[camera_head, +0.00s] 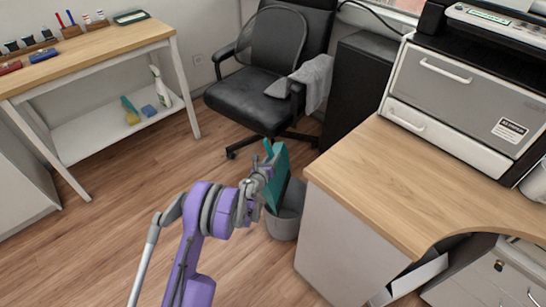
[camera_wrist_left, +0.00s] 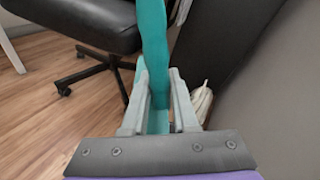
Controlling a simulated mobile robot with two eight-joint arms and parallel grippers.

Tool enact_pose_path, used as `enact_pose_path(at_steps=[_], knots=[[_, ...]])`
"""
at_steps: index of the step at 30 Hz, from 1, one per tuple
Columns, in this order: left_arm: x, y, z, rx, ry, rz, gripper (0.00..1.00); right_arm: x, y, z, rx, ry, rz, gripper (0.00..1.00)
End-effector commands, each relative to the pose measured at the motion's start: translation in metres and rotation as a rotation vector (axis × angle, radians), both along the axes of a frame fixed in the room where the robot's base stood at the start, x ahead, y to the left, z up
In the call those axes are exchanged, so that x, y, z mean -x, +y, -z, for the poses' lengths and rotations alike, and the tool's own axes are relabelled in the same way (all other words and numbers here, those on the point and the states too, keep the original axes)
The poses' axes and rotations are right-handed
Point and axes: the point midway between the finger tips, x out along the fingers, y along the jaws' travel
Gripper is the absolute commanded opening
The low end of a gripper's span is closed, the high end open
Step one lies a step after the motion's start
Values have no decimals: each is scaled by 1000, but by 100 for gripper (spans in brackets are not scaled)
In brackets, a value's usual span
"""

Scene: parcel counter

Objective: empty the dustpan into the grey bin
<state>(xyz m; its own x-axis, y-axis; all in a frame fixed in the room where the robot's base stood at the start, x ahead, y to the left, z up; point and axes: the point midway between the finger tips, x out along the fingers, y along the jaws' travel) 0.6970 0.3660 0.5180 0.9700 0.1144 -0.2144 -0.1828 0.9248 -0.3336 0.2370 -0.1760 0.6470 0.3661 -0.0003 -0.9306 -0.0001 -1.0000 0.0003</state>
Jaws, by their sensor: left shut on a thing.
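The teal dustpan (camera_head: 280,172) is in my left gripper (camera_head: 263,172) in the head view. It is tipped steeply, nearly on edge, with its lower end over the grey bin (camera_head: 284,228). The bin stands on the floor beside the desk's end. I cannot tell whether the pan touches the rim or whether anything is left in it. In the left wrist view, the fingers of my left gripper (camera_wrist_left: 158,100) are shut on the teal dustpan handle (camera_wrist_left: 154,45). The bin's inside is mostly hidden by the dustpan. My right gripper is not in view.
The wooden desk (camera_head: 400,180) with a printer (camera_head: 450,85) stands close at the right. A black office chair (camera_head: 262,105) with a grey cloth is behind the bin. A side table (camera_head: 90,50) stands at the left. The wooden floor (camera_head: 120,210) between is clear.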

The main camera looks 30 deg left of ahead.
Motion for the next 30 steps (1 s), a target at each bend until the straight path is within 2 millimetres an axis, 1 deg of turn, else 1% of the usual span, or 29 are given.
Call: enact_pose_path(at_steps=[4, 7, 8, 18, 21, 24, 30], knots=[[0, 0, -1, 10, -2, 0, 0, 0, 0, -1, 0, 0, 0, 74], [0, 1, -12, 110, -22, -1, 0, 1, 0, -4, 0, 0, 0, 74], [0, 1, -17, 164, -33, -1, 0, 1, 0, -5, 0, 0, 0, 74], [0, 0, -83, 916, -181, 1, 0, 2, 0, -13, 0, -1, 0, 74], [0, 0, -96, 1064, -211, 1, 0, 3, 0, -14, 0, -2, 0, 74], [0, -1, -101, 1128, -222, 2, 0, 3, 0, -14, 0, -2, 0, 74], [0, -2, -101, 1133, -223, 3, 0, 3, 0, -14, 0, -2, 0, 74]])
